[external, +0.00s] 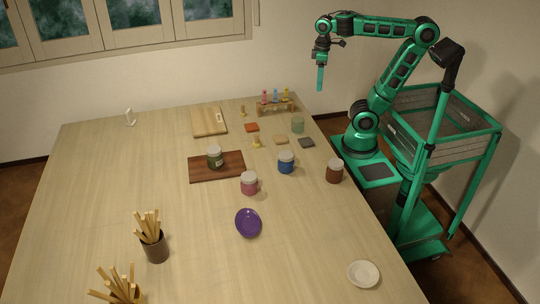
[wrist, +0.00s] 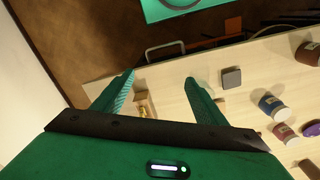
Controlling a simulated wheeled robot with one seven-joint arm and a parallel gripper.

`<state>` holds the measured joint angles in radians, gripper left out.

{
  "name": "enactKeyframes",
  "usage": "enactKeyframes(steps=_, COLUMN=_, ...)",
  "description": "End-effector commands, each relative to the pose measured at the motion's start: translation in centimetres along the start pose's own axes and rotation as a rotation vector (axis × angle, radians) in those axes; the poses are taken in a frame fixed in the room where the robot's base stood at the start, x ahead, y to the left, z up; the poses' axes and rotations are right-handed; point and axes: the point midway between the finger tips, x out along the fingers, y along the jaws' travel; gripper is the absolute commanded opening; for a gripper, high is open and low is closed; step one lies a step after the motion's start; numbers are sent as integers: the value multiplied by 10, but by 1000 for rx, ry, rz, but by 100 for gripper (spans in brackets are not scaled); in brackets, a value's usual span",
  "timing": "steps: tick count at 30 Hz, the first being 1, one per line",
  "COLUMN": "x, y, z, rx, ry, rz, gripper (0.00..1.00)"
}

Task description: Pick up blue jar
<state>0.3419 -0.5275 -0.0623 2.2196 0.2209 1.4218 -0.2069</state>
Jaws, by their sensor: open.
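The blue jar (external: 286,162) has a pale lid and stands upright on the table, right of the dark wooden board. In the wrist view the blue jar (wrist: 273,107) is at the right, beyond the right finger. My gripper (external: 320,78) is raised at the back right, above and well away from the blue jar. In the wrist view my gripper (wrist: 160,77) has its two fingers wide apart with nothing held between them.
A dark green jar (external: 215,156) stands on the dark board (external: 232,175). A small rack (external: 274,107) is at the back. A purple bowl (external: 248,223) lies nearer the front.

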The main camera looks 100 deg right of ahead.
Motion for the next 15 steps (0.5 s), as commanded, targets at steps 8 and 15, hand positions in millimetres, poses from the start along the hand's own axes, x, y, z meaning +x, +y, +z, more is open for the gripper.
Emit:
enactKeyframes(steps=8, x=16, y=-34, z=-54, rx=-306, ry=46, rz=-12, gripper=66)
enactKeyframes(steps=15, x=43, y=-105, z=-114, rx=-733, ry=124, rz=-118, gripper=66)
